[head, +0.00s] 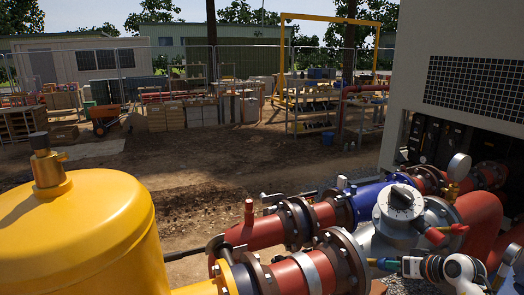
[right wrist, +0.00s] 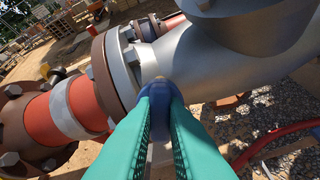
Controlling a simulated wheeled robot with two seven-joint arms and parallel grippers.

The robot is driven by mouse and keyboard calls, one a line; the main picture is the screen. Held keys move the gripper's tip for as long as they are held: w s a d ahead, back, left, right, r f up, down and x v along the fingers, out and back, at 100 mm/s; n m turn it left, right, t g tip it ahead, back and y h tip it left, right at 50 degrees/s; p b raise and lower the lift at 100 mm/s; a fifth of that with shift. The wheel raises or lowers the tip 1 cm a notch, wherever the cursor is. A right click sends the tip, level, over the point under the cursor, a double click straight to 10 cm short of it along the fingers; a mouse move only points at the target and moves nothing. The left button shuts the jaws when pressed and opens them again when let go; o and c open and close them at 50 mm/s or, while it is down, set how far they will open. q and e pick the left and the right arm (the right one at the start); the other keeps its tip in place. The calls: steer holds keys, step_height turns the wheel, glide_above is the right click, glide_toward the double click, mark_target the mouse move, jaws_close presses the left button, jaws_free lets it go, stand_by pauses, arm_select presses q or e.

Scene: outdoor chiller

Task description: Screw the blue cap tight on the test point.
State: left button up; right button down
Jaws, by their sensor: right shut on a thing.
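My right gripper (head: 381,263) comes in from the lower right of the head view, its teal fingers pointing left at the grey metal valve body. In the right wrist view the teal fingers (right wrist: 160,92) are closed together on the blue cap (right wrist: 158,84), of which only a rounded part shows around the fingertips. The cap is against or very close to the grey body (right wrist: 215,70). The test point under it is hidden, so I cannot tell how the cap sits on its thread. My left gripper is in neither view.
Red flanged pipes (head: 262,232) and a blue pipe section (head: 370,196) crowd around the grey valve. A gauge (head: 459,167) stands behind it. A large yellow tank (head: 80,235) fills the left front. A red hose (right wrist: 285,135) runs at lower right in the wrist view.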

steer(key=m, duration=0.3)
steer(key=shift+w+a, duration=0.1)
steer(key=shift+a, duration=0.15)
steer(key=shift+d+f+m, duration=0.1)
steer(key=shift+d+m, duration=0.1)
steer(key=shift+m, duration=0.1)
steer(key=c, duration=1.3)
jaws_free()
steer(key=shift+c, duration=0.2)
steer(key=shift+o, duration=0.2)
